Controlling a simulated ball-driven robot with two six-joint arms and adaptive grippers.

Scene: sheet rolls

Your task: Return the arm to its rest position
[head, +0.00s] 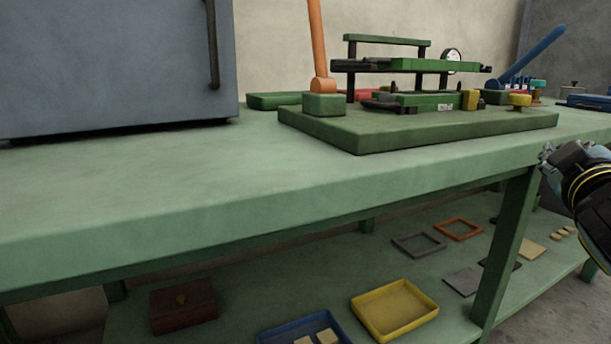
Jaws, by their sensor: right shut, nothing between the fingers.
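My right gripper (547,158) shows at the right edge of the head view, just off the front edge of the green workbench (180,185). It is shut and holds nothing. Its arm comes in from the right edge and is mostly cut off. My left gripper is not in view. A green sheet-roll machine (420,66) on a thick green base plate (370,132) stands at the back of the bench, left of the gripper and apart from it. An orange lever (316,45) rises at its left and a blue lever (535,52) slants up at its right.
A large grey cabinet (110,60) stands at the back left of the bench. The lower shelf holds a yellow tray (393,335), a blue tray (275,337), a brown box (182,312) and an orange frame (458,222). A bench leg (507,250) stands below the gripper. The bench's front left is clear.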

